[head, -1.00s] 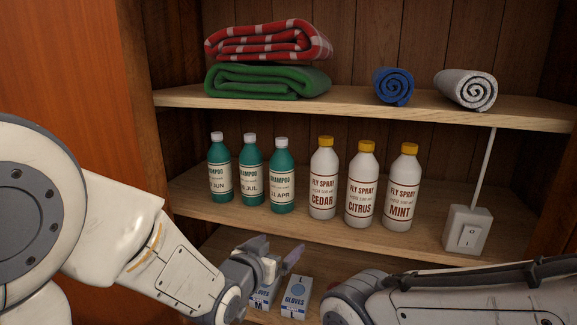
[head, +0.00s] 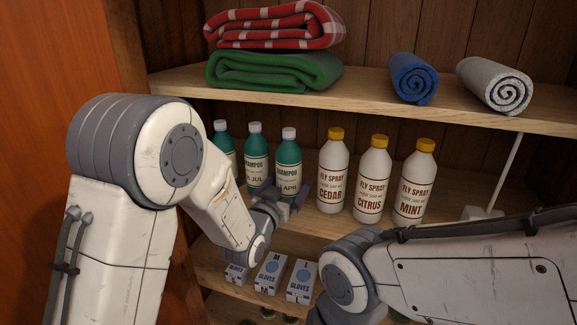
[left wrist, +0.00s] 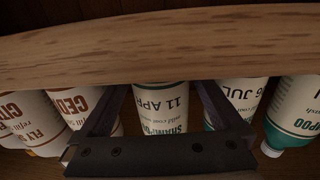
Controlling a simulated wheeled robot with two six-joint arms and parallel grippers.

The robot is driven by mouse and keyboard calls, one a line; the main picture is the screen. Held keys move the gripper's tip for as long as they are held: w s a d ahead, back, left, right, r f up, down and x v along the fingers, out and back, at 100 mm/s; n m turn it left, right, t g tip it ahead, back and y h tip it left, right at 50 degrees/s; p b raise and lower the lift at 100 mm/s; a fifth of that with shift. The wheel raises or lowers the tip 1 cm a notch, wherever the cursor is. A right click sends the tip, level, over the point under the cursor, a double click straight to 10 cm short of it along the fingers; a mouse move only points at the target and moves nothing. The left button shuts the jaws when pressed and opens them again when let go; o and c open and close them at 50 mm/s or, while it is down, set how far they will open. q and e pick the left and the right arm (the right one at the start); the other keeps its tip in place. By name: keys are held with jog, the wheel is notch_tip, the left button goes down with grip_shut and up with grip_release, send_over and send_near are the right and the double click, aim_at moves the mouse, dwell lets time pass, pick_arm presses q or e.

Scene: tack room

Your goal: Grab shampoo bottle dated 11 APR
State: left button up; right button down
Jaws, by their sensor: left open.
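The shampoo bottle dated 11 APR (head: 287,168) is teal with a white cap and cream label. It stands upright on the middle shelf, rightmost of three shampoo bottles. My left gripper (head: 285,200) is open in front of its lower part. In the left wrist view, which is upside down, the 11 APR label (left wrist: 160,108) shows between the spread fingers of my left gripper (left wrist: 166,92). I cannot tell whether the fingertips reach around the bottle. The JUL shampoo (head: 255,170) stands just left of it; another shampoo (head: 222,140) is partly hidden by my arm. My right gripper is not visible.
Fly spray bottles in cedar (head: 332,175), citrus (head: 372,180) and mint (head: 414,185) stand to the right. The wooden shelf edge (left wrist: 160,45) crosses the wrist view. Glove boxes (head: 270,275) sit on the shelf below. Folded blankets and rolled cloths lie above.

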aim_at(293, 175)
pick_arm(q)
jog(key=shift+r+p+x, duration=0.25)
jog(key=shift+p+x, duration=0.45)
jog(key=shift+x, duration=0.4)
jog(key=shift+w+d+f, duration=0.15)
jog(key=shift+w+d, duration=0.05)
jog(key=shift+w, duration=0.25)
grip_shut()
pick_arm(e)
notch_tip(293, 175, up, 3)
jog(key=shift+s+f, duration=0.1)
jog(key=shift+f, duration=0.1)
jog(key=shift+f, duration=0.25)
